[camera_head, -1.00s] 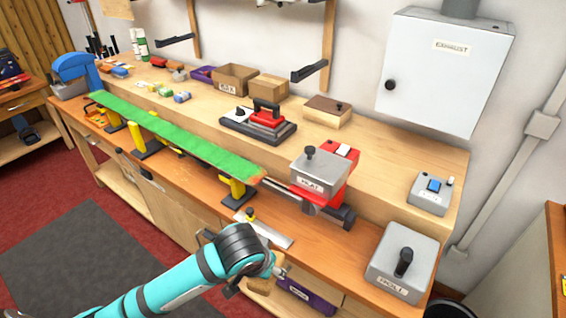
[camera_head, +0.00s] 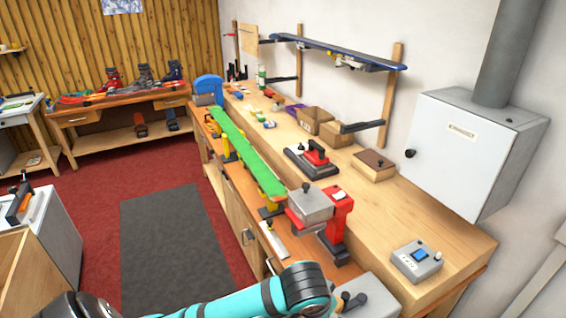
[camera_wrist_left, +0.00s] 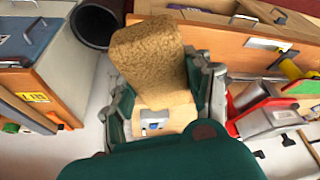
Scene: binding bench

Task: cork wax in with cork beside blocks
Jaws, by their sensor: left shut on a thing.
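My left gripper (camera_wrist_left: 162,98) is shut on a tan, grainy cork block (camera_wrist_left: 148,62), which stands up between its fingers in the left wrist view. In the head view my left arm reaches in along the bottom, and its gripper and the cork are hidden behind the wrist. Small coloured blocks (camera_head: 270,124) lie on the raised back shelf of the bench, too small to identify. Two brown cardboard boxes (camera_head: 336,133) and a purple container (camera_head: 295,108) are near them. My right gripper is not in view.
A green-topped ski (camera_head: 243,150) lies on yellow supports along the bench. A red and grey machine (camera_head: 335,215), an iron (camera_head: 314,158), a wooden box (camera_head: 373,165) and a grey switch box (camera_head: 417,260) stand on the bench. The red floor (camera_head: 95,210) is open at left.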

